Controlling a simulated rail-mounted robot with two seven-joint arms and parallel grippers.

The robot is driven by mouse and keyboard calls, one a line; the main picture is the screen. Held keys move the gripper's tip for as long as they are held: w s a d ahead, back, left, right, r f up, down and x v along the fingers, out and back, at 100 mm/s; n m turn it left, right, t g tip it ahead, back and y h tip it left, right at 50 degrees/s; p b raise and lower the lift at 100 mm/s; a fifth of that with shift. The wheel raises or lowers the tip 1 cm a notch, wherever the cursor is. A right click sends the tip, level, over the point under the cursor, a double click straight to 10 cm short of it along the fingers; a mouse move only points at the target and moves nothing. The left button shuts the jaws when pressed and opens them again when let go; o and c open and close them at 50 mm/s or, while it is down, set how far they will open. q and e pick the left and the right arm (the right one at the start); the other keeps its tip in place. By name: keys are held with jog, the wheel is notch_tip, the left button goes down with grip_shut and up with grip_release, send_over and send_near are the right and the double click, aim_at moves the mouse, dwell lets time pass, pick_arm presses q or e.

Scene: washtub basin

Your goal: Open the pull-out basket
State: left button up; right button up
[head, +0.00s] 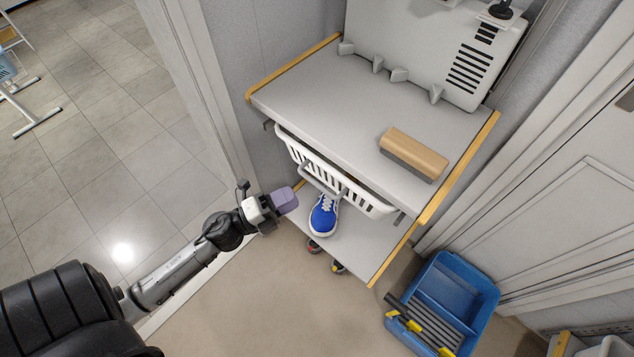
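The white slatted pull-out basket (369,200) hangs under the grey top of a wheeled cart. Its front shows just below the top's near edge, and most of its inside is hidden under the top. A grey bar-like handle (318,181) shows at the middle of its front. My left gripper (291,198) comes in from the left, just left of and below the basket front; its purple-grey end appears apart from the handle. I cannot make out its fingers or whether they are open. My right gripper is out of view.
A blue-and-white shoe (323,216) stands on the cart's lower shelf, close to my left gripper. A wooden-backed brush (414,155) lies on the cart top (330,95). A blue bucket (458,285) with yellow parts stands on the floor at right. Floor in front of the cart is clear.

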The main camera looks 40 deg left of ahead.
aim_at(317, 183)
pick_arm(q)
jog(key=x, duration=0.7)
jog(key=shift+w+d, duration=0.1)
jog(key=shift+w, duration=0.3)
jog(key=shift+c, duration=0.2)
grip_shut()
